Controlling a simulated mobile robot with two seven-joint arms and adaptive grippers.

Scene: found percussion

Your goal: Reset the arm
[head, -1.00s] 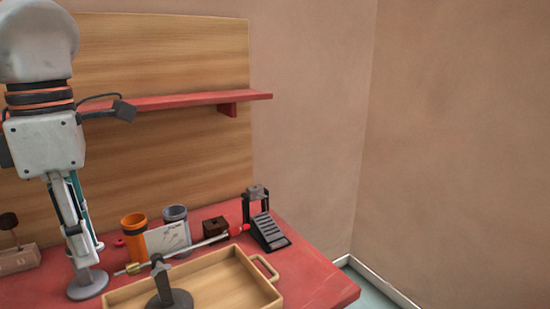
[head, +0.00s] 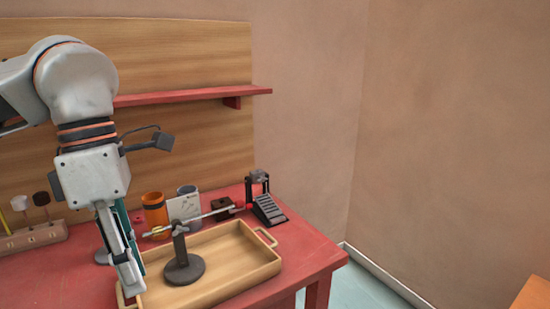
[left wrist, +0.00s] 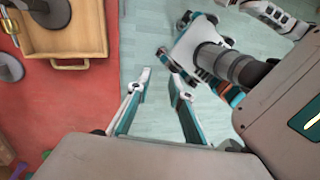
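My left gripper (head: 136,285) hangs fingers down in the head view, in front of the left end of the wooden tray (head: 262,271). In the left wrist view my left gripper (left wrist: 160,88) has its two teal-lined fingers apart, with only pale floor between them. It is empty and lies beyond the edge of the red table (left wrist: 95,85). Other parts of my body, with a dark ringed cylinder, fill the right of that view. I cannot make out the state of my right gripper there. The head view does not show it.
A grey stand (head: 183,272) is in the tray with a rod (head: 212,213) across its top. An orange cup (head: 155,214), a grey cup (head: 189,191) and a black pedal (head: 268,209) stand behind. A red shelf (head: 190,96) runs above.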

